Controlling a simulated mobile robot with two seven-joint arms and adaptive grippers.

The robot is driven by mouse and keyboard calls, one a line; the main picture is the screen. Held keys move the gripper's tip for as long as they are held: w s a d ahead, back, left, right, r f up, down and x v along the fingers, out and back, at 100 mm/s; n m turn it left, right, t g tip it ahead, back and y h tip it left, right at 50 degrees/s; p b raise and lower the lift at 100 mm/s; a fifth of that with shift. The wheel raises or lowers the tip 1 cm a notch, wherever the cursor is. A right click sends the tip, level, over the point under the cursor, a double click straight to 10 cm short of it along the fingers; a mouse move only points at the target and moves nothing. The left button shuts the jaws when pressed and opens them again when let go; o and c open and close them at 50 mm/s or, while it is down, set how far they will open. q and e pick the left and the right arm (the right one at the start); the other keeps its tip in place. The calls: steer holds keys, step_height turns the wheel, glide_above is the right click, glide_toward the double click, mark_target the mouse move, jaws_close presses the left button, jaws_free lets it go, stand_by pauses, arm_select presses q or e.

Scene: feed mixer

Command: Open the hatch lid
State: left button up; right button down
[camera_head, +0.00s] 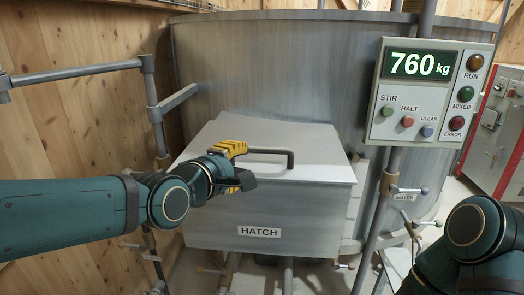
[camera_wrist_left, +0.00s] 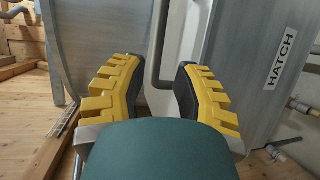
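The hatch lid (camera_head: 312,140) is a flat grey plate lying shut on top of the grey hatch box (camera_head: 205,228), which carries a HATCH label. A dark bar handle (camera_head: 270,152) stands up from the lid. My left gripper (camera_head: 242,165) is open at the handle's left end, with yellow-backed fingers. In the left wrist view, the handle (camera_wrist_left: 166,45) shows in the gap between the open fingers (camera_wrist_left: 157,75). I cannot tell whether either finger touches it. My right arm shows at the lower right of the head view; its gripper is out of view.
A control panel (camera_head: 427,92) reading 760 kg stands on a post to the right of the lid. The large grey mixer tank (camera_head: 290,65) rises behind it. A metal rail (camera_head: 152,90) and wooden wall are at left. A red cabinet (camera_head: 492,130) stands far right.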

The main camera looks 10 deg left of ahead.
mark_target(260, 151)
arm_select(q)
steer(key=p+x, duration=0.1)
steer(key=x, duration=0.9)
steer(key=shift+w, duration=0.15)
jaws_close()
